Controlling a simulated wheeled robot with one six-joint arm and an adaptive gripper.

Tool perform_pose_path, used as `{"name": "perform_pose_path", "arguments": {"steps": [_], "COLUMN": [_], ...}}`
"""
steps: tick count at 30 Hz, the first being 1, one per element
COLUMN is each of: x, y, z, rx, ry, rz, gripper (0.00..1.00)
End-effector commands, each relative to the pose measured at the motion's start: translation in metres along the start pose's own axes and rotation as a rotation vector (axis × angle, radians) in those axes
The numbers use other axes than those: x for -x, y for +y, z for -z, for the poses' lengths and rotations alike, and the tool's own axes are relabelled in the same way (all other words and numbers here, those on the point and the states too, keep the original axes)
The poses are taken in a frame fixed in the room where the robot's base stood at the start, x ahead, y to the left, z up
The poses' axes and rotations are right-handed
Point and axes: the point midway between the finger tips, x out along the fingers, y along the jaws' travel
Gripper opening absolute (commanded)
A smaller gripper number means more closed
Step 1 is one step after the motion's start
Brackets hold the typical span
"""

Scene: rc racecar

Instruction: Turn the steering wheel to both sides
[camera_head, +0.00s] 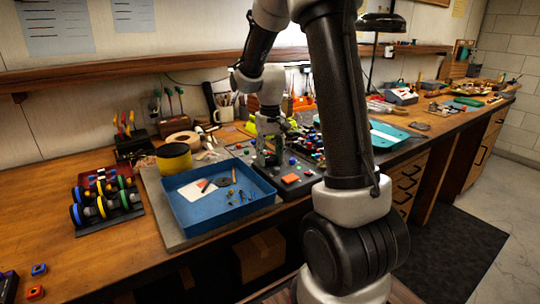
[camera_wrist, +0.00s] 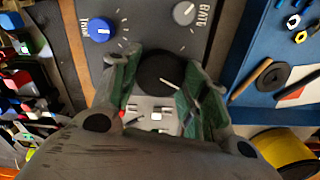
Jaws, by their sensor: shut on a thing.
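The steering wheel (camera_wrist: 152,70) is a dark round knob with a pale line on it, on a dark grey control panel (camera_wrist: 143,14). My gripper (camera_wrist: 160,82) has its green-padded fingers on both sides of the wheel and is shut on it. A blue knob (camera_wrist: 100,29) marked TRIM and a grey knob (camera_wrist: 184,13) marked RATE are on the panel beyond the wheel. In the head view my gripper (camera_head: 268,158) is low over the bench beside the dark panel (camera_head: 304,186); the wheel itself is hidden there.
A blue tray (camera_head: 262,199) with small parts lies left of the panel. A yellow and black round container (camera_head: 174,159) stands behind the tray. Several small colored parts (camera_head: 308,145) crowd behind the panel. A rack of wheels (camera_head: 104,205) is at the left. The bench front-left is mostly clear.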

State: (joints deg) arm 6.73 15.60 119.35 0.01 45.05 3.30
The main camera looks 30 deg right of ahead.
Motion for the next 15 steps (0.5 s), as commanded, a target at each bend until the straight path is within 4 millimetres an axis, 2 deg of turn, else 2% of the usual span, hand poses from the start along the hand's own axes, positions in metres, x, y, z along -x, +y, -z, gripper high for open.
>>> {"name": "perform_pose_path", "arguments": {"steps": [6,15], "x": [0.0003,0.0004], "y": [0.0002,0.0002], "z": [0.0001,0.0001], "rx": [-0.155,-0.292], "ry": [0.0,0.0], "rz": [0.0,0.0], "gripper": [0.21,0.21]}}
